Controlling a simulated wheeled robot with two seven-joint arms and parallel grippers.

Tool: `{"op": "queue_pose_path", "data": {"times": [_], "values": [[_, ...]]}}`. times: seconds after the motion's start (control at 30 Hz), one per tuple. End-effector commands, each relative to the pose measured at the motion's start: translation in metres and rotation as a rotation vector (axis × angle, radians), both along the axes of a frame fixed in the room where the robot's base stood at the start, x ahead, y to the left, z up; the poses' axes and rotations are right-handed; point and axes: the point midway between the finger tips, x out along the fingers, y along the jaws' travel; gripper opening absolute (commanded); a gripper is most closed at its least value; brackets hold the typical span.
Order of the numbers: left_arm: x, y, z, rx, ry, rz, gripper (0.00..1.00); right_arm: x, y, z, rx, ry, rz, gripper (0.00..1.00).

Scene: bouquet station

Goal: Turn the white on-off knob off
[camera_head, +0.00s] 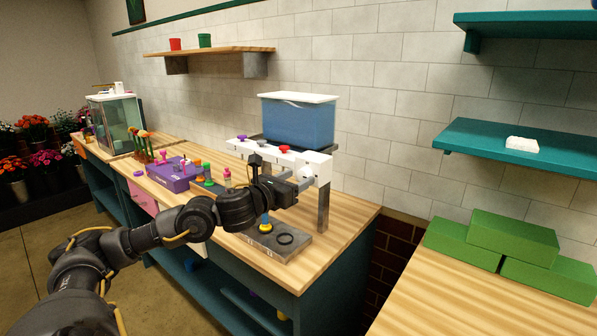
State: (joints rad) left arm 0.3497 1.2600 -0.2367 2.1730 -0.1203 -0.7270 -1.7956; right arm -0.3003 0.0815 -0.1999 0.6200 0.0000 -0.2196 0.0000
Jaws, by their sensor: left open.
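A white stand (318,163) on the wooden counter carries a blue water tank with a white lid (297,121). A small pale shape on the stand's front, near its right end, looks like the white on-off knob (306,172); its setting is too small to read. My left gripper (306,184) is open at the stand's front right, right beside this shape. I cannot tell whether the fingers are around it or touching it. My left arm comes in from the lower left and hides part of the counter. My right gripper is out of view.
Purple (242,137) and red (284,148) knobs sit on the stand's top. A grey plate with a black ring (285,239) lies below the gripper. A purple box (172,176) stands to the left. Green blocks (513,240) sit on the right-hand table.

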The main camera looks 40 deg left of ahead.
Motion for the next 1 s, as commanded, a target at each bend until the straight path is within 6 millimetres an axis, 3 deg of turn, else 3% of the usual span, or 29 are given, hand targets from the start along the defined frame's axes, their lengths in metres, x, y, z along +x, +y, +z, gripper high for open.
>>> {"op": "queue_pose_path", "data": {"times": [0.2, 0.47, 0.8, 1.0], "values": [[0.0115, -0.0008, 0.0008, 0.000, -0.001, -0.002, 0.55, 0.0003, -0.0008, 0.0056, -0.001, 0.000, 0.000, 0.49], [0.0121, -0.0009, -0.0002, 0.001, 0.000, -0.003, 0.55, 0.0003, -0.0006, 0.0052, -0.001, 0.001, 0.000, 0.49], [0.0120, -0.0008, -0.0001, 0.001, 0.000, -0.002, 0.13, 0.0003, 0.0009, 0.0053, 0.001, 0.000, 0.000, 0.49], [0.0119, -0.0007, -0.0002, -0.008, 0.000, -0.002, 0.10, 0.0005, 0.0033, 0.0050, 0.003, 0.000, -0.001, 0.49]]}}
